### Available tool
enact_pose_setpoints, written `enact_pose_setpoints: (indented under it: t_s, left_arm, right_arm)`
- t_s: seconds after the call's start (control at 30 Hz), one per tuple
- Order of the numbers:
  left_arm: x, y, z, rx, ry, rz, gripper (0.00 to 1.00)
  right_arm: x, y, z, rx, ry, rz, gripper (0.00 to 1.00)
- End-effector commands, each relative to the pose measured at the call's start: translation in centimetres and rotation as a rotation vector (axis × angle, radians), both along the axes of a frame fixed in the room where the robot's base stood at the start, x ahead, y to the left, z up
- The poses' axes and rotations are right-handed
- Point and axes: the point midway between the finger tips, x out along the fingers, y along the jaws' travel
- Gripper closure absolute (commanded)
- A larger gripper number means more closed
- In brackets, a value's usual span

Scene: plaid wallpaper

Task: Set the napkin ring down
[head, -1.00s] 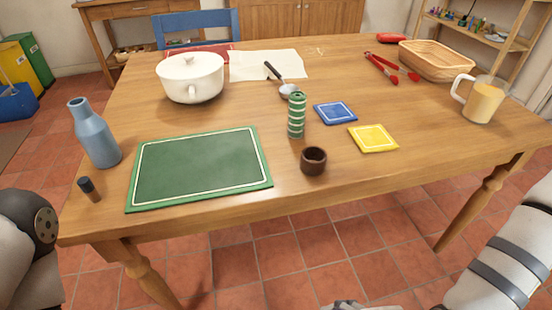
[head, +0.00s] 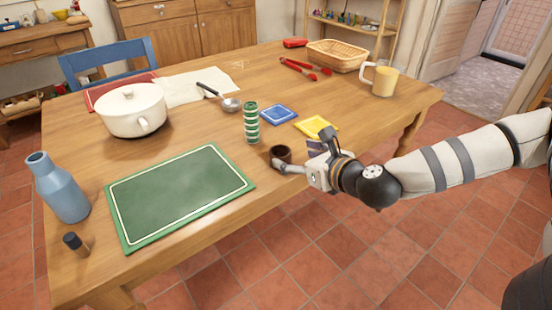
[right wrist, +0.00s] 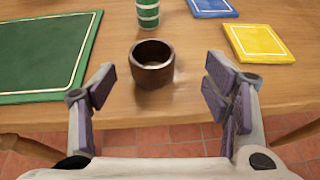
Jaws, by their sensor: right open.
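The napkin ring (head: 280,155) is a short dark brown ring standing on the table near its front edge, opening upward. My right gripper (head: 299,151) is open beside it at the table's front edge, with one finger in front of the ring in the head view. In the right wrist view, the ring (right wrist: 152,66) lies ahead of the two spread fingertips (right wrist: 158,84), between their lines, with clear space on both sides. Nothing is held in the right gripper. My left gripper is out of view.
A green striped cylinder (head: 251,122) stands just behind the ring. A green placemat (head: 180,192) lies to the left, blue (head: 279,115) and yellow (head: 316,126) coasters behind right. A mug (head: 381,78) stands farther back. The wooden table (head: 215,130) has bare patches between.

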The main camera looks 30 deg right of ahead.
Motion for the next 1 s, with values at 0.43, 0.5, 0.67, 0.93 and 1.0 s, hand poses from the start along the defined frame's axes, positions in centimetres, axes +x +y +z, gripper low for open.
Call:
enact_pose_setpoints:
  t_s: [0.43,0.5,0.67,0.93,1.0]
  left_arm:
    - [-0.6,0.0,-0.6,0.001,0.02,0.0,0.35]
    - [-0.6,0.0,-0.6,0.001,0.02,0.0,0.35]
    - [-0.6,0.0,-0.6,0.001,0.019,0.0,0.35]
    - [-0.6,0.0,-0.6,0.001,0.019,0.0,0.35]
    - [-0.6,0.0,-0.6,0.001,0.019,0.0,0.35]
  right_arm:
    - [5.8,0.8,-2.4,-0.001,0.0,0.003,0.3]
    - [5.9,0.8,-2.3,-0.001,-0.001,0.001,0.3]
    - [5.9,0.8,-2.3,0.0,-0.001,0.002,0.39]
    - [5.8,0.8,-2.2,0.0,-0.001,0.002,0.75]
    - [5.8,0.8,-2.2,0.0,-0.001,0.002,0.76]
